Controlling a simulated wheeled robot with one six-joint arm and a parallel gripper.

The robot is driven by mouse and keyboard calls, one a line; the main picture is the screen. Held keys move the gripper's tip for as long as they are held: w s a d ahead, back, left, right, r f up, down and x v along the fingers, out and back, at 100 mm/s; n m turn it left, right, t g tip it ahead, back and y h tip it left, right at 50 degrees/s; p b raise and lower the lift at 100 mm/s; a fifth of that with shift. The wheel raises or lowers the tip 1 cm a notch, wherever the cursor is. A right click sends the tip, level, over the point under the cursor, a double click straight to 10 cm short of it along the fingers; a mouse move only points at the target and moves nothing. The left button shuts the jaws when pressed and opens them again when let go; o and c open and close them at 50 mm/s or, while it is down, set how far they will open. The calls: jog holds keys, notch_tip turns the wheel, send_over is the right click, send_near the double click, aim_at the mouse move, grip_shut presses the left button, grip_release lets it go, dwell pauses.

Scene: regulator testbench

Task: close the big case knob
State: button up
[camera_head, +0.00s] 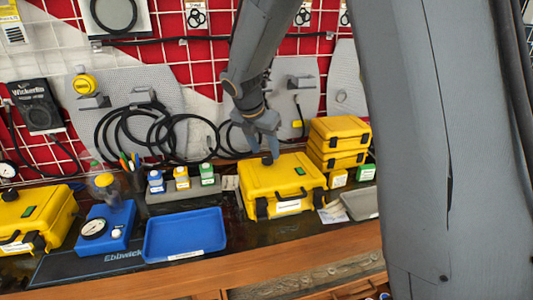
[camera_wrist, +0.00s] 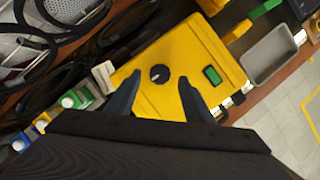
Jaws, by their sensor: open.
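The big yellow case (camera_head: 282,182) stands shut on the bench, right of the blue tray. Its black round knob (camera_wrist: 159,74) sits on the lid and has a white pointer mark; in the head view the knob (camera_head: 267,160) shows just below my gripper. My gripper (camera_wrist: 160,80) is open, with one finger on either side of the knob in the wrist view and nothing between them that it grips. In the head view my gripper (camera_head: 264,140) points down over the case. I cannot tell the exact height of the fingertips over the lid. A green label (camera_wrist: 211,75) is beside the knob.
Smaller stacked yellow cases (camera_head: 338,142) stand close on the right. A grey tray (camera_head: 361,204) lies in front of them. Left are the blue tray (camera_head: 186,235), small bottles (camera_head: 181,177), a blue gauge box (camera_head: 105,228) and another yellow case (camera_head: 36,218). Black hoses hang behind.

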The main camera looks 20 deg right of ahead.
aim_at(267, 157)
jog(key=shift+x, duration=1.55)
jog(key=c, duration=1)
